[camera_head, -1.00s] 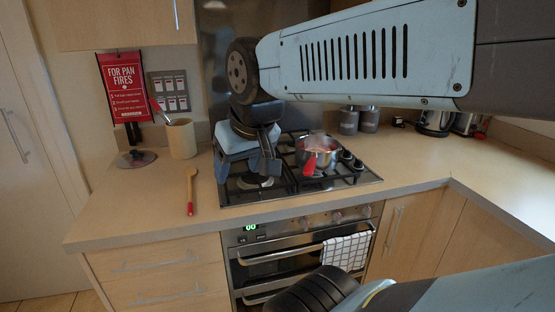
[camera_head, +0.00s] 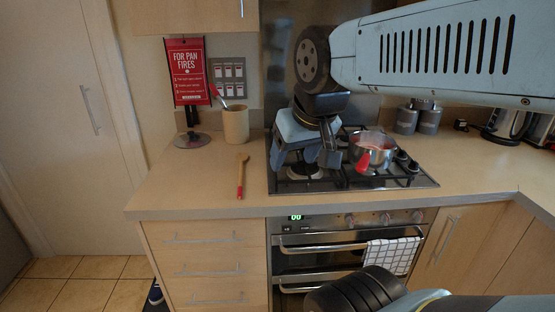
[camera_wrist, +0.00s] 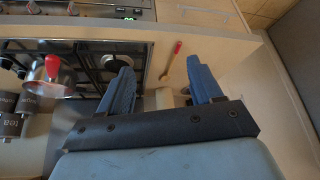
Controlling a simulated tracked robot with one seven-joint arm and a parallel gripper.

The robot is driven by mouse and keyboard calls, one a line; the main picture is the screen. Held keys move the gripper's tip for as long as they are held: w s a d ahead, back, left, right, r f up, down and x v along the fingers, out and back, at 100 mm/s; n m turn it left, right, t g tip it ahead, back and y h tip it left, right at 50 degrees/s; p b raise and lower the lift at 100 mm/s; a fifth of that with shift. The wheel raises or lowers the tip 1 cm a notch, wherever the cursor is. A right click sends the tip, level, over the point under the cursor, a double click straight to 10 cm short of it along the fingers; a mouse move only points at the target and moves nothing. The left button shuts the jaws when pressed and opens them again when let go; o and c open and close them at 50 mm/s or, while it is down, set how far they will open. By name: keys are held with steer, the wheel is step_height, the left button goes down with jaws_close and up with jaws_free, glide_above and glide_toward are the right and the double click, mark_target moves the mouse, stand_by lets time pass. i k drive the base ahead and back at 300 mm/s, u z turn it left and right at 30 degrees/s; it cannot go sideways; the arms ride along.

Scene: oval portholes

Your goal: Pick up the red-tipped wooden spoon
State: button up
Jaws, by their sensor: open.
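The red-tipped wooden spoon (camera_head: 241,177) lies flat on the wooden counter left of the hob, its red handle end toward the front edge. It also shows in the wrist view (camera_wrist: 171,62), beyond my fingers and roughly between them. My gripper (camera_head: 310,158) is over the left part of the hob, to the right of the spoon and apart from it. In the wrist view my gripper's blue fingers (camera_wrist: 162,82) are spread wide with nothing held between them.
A utensil crock (camera_head: 236,124) and a pan lid (camera_head: 193,140) stand at the back of the counter. The counter around the spoon is clear.

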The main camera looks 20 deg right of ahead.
mark_target(240, 157)
steer(key=z, duration=1.4)
steer(key=k, duration=0.8)
steer(key=u, duration=0.7)
steer(key=i, duration=1)
steer(key=u, duration=0.1)
